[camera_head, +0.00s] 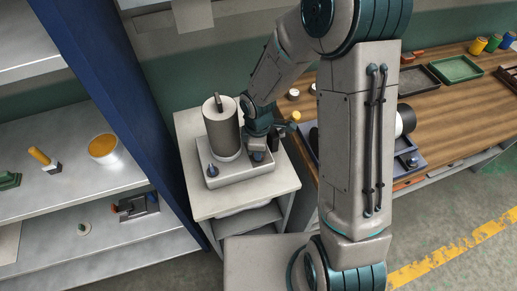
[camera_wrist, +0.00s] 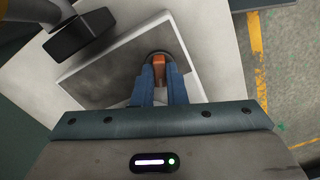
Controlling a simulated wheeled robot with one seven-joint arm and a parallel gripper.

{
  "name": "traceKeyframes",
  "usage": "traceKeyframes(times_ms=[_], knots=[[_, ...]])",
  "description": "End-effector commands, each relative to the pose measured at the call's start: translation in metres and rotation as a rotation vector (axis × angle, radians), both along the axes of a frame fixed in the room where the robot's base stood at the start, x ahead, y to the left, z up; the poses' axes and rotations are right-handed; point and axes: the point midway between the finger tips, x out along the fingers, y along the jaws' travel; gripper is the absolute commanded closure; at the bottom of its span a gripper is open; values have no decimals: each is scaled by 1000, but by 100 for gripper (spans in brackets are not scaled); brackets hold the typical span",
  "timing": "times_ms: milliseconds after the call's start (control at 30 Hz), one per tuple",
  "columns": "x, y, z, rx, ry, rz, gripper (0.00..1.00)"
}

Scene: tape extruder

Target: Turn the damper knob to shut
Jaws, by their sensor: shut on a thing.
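The machine stands on a small white cabinet in the head view: a grey cylinder (camera_head: 221,128) on a light base plate (camera_head: 238,170). My gripper (camera_head: 257,152) is down over the base's right side, by another knob. In the wrist view my gripper (camera_wrist: 160,78) has its two blue fingers on either side of an orange knob grip (camera_wrist: 159,66) with a dark round surround. The fingers are shut on it. Which of the knobs is the damper cannot be read.
The white cabinet top (camera_head: 196,206) is clear at the front. A metal shelf (camera_head: 85,175) with a blue upright stands at left. A wooden bench (camera_head: 455,110) with trays and coloured cups is at right. A black block (camera_wrist: 78,35) shows in the wrist view.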

Motion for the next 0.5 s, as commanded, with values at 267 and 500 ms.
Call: traceKeyframes(times_ms=[267, 500], knots=[[1, -1, 1, -1, -2, -2, 100], [0, 0, 0, 0, -1, -1, 66]])
